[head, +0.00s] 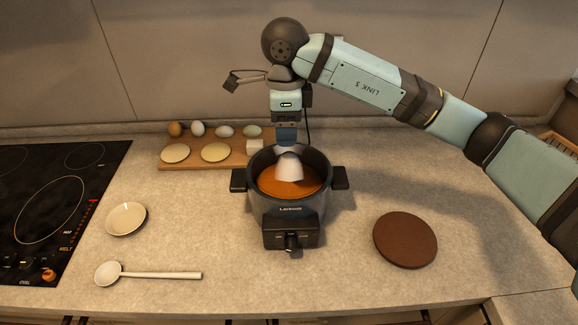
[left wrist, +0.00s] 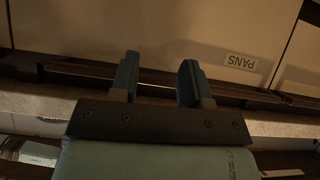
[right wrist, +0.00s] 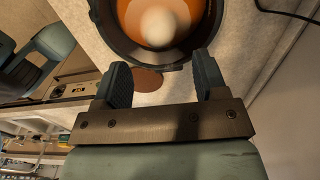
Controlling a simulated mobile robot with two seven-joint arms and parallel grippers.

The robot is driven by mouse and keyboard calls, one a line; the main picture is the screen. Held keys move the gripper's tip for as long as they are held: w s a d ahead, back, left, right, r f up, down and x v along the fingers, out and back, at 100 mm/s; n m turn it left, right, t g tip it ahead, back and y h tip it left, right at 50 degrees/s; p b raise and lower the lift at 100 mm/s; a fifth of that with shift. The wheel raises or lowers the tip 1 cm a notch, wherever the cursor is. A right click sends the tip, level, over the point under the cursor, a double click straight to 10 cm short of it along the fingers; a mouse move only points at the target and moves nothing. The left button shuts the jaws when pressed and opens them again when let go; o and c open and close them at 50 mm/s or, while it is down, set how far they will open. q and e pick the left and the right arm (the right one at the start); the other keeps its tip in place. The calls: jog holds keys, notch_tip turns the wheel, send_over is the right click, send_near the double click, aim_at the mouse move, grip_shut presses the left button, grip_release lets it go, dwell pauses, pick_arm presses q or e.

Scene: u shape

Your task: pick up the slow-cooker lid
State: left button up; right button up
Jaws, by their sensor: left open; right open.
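The slow cooker (head: 288,208) is a dark pot with side handles and a front dial, standing mid-counter. Inside its rim is an orange-brown round surface. A white dome (head: 289,168), knob-like, sits at its middle and also shows in the right wrist view (right wrist: 158,28). It may be the lid's knob; I cannot make out a lid edge. My right gripper (head: 287,141) points down just above the white dome, open, its fingers (right wrist: 160,70) apart and apparently empty. My left gripper (left wrist: 158,72) is open and empty, away from the cooker, facing cabinet fronts.
A brown disc (head: 405,240) lies right of the cooker. A board (head: 204,160) with eggs and pale discs is behind left. A small dish (head: 126,218) and a spoon (head: 150,275) lie left, near the black hob (head: 50,205). The counter between cooker and brown disc is clear.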

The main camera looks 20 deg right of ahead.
aim_at(289, 156)
notch_tip(289, 156, down, 3)
jog(key=shift+f, duration=0.1)
jog(key=f, duration=0.1)
jog(key=f+p, duration=0.1)
jog(key=f, duration=0.2)
jog(key=shift+s+d+f, duration=0.3)
jog(key=shift+s+f, duration=0.05)
jog(key=shift+f, duration=0.25)
jog(key=c, duration=1.1)
jog(key=shift+r, duration=0.1)
jog(key=shift+c, duration=0.2)
